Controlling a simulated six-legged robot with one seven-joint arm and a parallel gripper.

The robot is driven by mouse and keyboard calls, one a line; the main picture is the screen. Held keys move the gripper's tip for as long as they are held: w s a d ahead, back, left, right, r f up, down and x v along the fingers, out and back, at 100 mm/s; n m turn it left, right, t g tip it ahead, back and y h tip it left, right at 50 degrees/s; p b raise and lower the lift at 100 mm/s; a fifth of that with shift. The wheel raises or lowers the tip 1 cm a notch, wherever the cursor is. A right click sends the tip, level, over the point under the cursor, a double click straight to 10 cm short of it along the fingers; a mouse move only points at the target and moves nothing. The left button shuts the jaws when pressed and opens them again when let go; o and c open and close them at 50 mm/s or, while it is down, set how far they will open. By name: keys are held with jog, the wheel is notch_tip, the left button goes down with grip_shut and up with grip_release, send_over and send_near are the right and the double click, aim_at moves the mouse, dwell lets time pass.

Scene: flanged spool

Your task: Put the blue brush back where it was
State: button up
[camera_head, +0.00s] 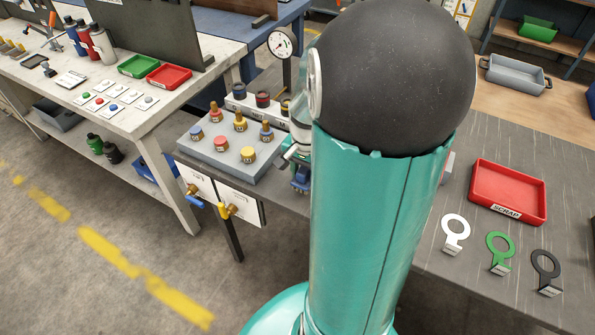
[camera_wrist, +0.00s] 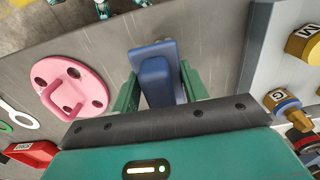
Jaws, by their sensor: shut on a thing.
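The blue brush (camera_wrist: 155,80) is between the two green fingers of my gripper (camera_wrist: 158,92) in the wrist view. My gripper is shut on its raised blue grip, and a wider blue part shows beyond it. In the head view a small blue piece (camera_head: 301,180) shows at the left edge of my arm, beside the grey block with knobs. The rest of the brush and most of my gripper are hidden there behind my arm. I cannot tell whether the brush touches the bench top.
The grey block (camera_head: 240,165) with several brass-stemmed plugs stands close by. A pink round flange with a handle (camera_wrist: 70,88) lies on the other side. A red scrap tray (camera_head: 508,190) and white, green and black ring tags (camera_head: 499,250) lie further right on the bench.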

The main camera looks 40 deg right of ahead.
aim_at(306, 181)
jog(key=shift+w+d+f, duration=0.15)
jog(key=shift+d+f, duration=0.1)
jog(key=shift+f, duration=1.6)
jog(key=shift+f, duration=0.15)
jog(key=o, duration=1)
jog(key=shift+w, duration=0.1)
jog(key=shift+c, duration=0.2)
notch_tip(306, 181, up, 12)
jog(key=shift+r, duration=0.2)
jog(key=s+a+r+n+t, duration=0.1)
jog(key=a+r+n+t, duration=0.1)
jog(key=a, duration=0.5)
jog(key=s+a+r+n+t, duration=0.1)
jog(key=s+a+r+n, duration=0.1)
jog(key=a+r+n, duration=0.2)
jog(key=s+a+r+n+t, duration=0.1)
jog(key=a+r+n, duration=0.3)
jog(key=a+n, duration=0.4)
jog(key=a+t, duration=0.1)
jog(key=a, duration=0.2)
jog(key=shift+s+a+t, duration=0.3)
jog(key=shift+s+a, duration=0.05)
jog(key=shift+a, duration=0.05)
